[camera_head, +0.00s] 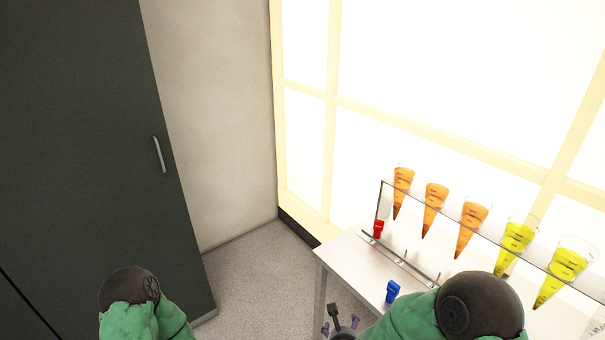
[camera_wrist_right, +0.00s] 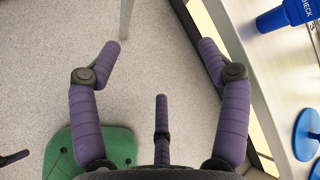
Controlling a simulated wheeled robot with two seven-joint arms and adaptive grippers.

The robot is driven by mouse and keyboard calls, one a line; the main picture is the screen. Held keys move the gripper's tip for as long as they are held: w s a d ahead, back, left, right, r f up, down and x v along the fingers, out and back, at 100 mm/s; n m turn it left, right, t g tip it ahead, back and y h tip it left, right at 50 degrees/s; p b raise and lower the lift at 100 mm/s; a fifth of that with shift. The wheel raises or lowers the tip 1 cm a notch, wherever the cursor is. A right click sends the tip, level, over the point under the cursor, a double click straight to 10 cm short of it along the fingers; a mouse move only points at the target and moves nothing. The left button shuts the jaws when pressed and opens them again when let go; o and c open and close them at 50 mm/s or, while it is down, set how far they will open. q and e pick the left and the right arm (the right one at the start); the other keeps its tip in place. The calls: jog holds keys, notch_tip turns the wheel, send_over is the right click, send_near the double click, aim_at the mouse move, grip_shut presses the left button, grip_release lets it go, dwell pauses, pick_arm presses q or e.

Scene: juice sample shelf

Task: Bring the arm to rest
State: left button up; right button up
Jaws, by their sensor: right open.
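My right gripper (camera_wrist_right: 160,55) is open and empty in the right wrist view, its purple fingers spread above the bare floor. In the head view it (camera_head: 340,325) shows small at the bottom edge, left of the table's front edge and partly hidden by my green right arm (camera_head: 430,315). My left arm (camera_head: 145,310) shows at the bottom left of the head view, bent. Its gripper is not seen there. A small purple and dark piece sits at the left edge of the wrist view; I cannot tell what it belongs to.
A white table (camera_head: 345,250) stands at the right, close to my right gripper. A clear rack holds orange (camera_head: 435,200) and yellow (camera_head: 515,245) cones. A red piece (camera_head: 378,228) and a blue piece (camera_head: 392,291) stand there. A dark cabinet (camera_head: 90,150) is left; floor between is clear.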

jog(key=s+f+n+g+y+p, duration=0.2)
jog(key=s+f+n, duration=0.4)
jog(key=s+n, duration=0.4)
jog(key=s+a+f+n+g+y+p, duration=0.1)
jog(key=s+f+n+g+y+p, duration=0.1)
jog(key=s+f+n+g, duration=0.5)
jog(key=s+n+y, duration=0.1)
jog(key=s+n, duration=0.2)
jog(key=n, duration=0.4)
jog(key=shift+a+f+y, duration=0.3)
jog(key=shift+y, duration=0.1)
